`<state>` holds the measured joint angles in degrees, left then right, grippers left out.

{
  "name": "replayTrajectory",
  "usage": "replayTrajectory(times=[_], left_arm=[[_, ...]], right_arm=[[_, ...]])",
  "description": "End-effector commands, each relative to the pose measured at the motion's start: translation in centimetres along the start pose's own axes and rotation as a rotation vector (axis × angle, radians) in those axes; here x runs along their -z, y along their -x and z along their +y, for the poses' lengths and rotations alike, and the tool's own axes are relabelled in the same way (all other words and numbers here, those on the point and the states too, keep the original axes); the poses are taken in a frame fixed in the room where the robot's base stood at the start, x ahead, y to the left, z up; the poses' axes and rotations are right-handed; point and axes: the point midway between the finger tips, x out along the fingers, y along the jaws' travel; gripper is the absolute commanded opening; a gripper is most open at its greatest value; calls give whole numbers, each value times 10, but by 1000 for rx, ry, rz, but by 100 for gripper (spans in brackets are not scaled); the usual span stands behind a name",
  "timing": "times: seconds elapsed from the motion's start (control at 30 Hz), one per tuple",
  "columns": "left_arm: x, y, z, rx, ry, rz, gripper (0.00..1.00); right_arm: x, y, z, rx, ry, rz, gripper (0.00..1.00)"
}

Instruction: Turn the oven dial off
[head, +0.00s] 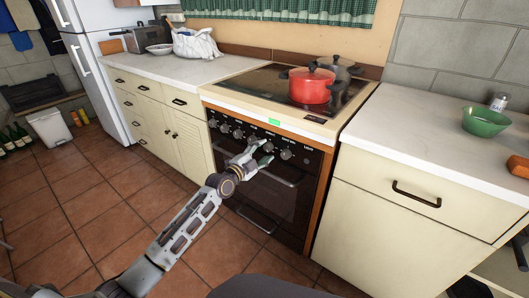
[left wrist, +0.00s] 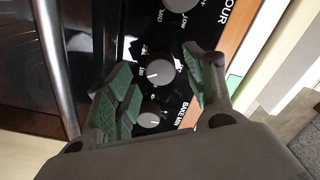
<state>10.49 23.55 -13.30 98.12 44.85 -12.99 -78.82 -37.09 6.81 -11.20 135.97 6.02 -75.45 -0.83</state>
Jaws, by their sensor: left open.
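The oven (head: 265,190) has a black front panel with a row of silver dials. My left gripper (head: 264,154) is in front of this panel, towards the right end of the row. In the left wrist view, my left gripper (left wrist: 165,78) is open, with one green-padded finger on each side of a round silver dial (left wrist: 160,72). I cannot tell whether the fingers touch it. A second dial (left wrist: 150,120) shows nearer the palm and a third (left wrist: 181,4) at the top edge. The dial's pointer setting is too small to read. My right gripper is not in view.
A red pot (head: 311,86) stands on the cooktop, with a dark pot behind it. The oven's handle bar (left wrist: 56,65) runs beside the left finger. The right counter (head: 415,128) holds a green bowl (head: 485,122). The tiled floor in front is mostly clear.

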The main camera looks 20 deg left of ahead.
Motion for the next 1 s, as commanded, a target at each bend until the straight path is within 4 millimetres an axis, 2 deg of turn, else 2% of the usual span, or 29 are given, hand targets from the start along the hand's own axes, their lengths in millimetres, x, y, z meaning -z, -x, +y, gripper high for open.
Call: replayTrajectory(times=[0.23, 0.63, 1.0], left_arm=[[0, -13, 0, 0, 1, 1, 54], [0, -16, 0, 0, 0, 1, 54], [0, -16, 0, -1, 0, 0, 8]], right_arm=[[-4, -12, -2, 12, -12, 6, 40], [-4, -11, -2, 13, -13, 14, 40], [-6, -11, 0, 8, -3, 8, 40]])
